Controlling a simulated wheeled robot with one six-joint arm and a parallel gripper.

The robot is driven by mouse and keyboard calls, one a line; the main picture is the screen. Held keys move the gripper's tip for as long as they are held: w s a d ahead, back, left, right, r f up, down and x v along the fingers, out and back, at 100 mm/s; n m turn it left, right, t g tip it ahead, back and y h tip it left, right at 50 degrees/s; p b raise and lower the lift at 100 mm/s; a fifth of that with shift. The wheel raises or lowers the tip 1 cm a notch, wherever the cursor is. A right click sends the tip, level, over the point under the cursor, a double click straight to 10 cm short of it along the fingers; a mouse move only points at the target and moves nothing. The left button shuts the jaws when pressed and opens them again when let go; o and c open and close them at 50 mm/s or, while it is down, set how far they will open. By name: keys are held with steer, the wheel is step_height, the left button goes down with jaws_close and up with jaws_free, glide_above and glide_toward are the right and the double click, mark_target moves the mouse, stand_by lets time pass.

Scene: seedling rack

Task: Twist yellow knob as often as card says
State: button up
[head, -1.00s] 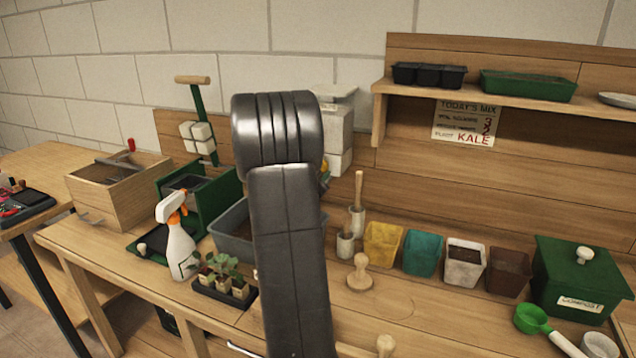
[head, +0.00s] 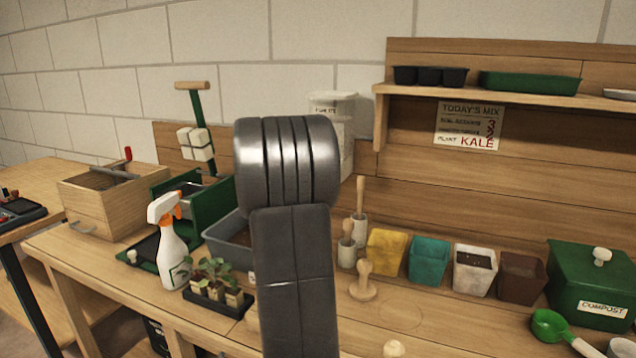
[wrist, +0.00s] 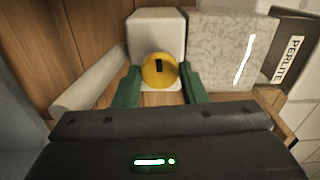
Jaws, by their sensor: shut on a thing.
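The yellow knob (wrist: 154,75) is round with a dark mark near its top and sits on the front of a pale block-shaped dispenser (wrist: 155,30) in the wrist view. My gripper (wrist: 161,82) has its green fingers on both sides of the knob, shut on it. In the head view my arm hides the knob and gripper, and part of the dispenser (head: 345,108) shows behind it. The card (head: 469,126) hangs under the shelf. It reads "TODAY'S MIX" and "KALE", with two red digits that look like 3 and 2; its small lines are too blurred to read.
A grey speckled block (wrist: 222,45) and a "PERLITE" label (wrist: 290,58) are right of the knob; a pale cylinder (wrist: 90,80) is left.

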steer(key=shift+m, duration=0.5)
steer(key=o, duration=1)
steer(key=shift+s, duration=0.1)
steer(key=v, duration=1.3)
steer(key=shift+s+a+b, duration=0.1)
steer(key=shift+s+b, duration=0.2)
steer(key=shift+b, duration=0.1)
steer(key=shift+c, duration=0.2)
